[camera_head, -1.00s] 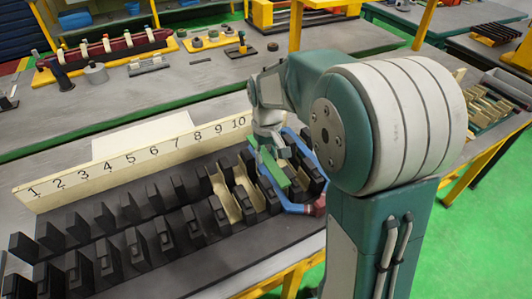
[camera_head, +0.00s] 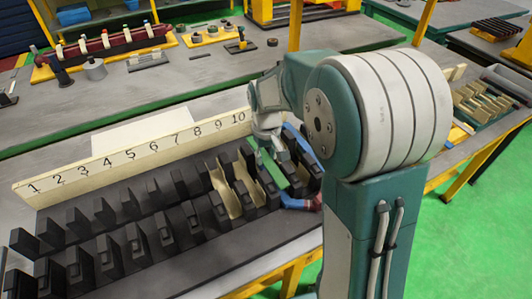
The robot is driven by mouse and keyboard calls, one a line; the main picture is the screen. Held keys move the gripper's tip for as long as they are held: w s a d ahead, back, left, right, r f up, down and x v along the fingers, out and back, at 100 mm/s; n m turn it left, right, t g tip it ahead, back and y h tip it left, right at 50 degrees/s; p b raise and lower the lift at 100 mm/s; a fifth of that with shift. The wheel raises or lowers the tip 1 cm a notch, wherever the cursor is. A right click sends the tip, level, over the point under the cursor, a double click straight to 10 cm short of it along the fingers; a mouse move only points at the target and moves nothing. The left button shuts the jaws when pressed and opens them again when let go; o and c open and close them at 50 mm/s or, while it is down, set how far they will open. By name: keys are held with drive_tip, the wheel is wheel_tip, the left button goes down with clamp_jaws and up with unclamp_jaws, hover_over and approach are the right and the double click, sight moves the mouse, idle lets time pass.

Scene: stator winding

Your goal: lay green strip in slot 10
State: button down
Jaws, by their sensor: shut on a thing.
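The green strip (camera_head: 264,164) is long and narrow, at the right end of the dark slotted stator block (camera_head: 157,264). My gripper (camera_head: 277,154) is over it, and shut on it. The strip lies low among the black teeth near the label 10 (camera_head: 238,117). I cannot tell whether it is fully down in slot 10. My wrist and the teeth hide part of it.
Cream liners (camera_head: 226,191) lie in slots just left of the strip. A blue piece with a red end (camera_head: 299,203) is close on the right. A cream number board (camera_head: 130,155) stands behind the teeth. My arm covers the right side.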

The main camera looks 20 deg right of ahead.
sight(266, 159)
drive_tip(key=shift+f, duration=1.85)
idle(0.6)
drive_tip(key=shift+c, duration=1.3)
unclamp_jaws()
drive_tip(key=shift+r, duration=0.8)
drive_tip(key=shift+r, duration=3.75)
wheel_tip(266, 159, up, 12)
drive_tip(key=s+f+m+t, duration=0.1)
drive_tip(key=s+f+t, duration=0.1)
drive_tip(key=s, duration=0.8)
drive_tip(key=s+f+m+t, duration=0.1)
drive_tip(key=s+t, duration=0.2)
drive_tip(key=s, duration=0.8)
drive_tip(key=shift+s+f+t, duration=0.2)
drive_tip(key=shift+f+t, duration=0.1)
drive_tip(key=shift+f, duration=0.1)
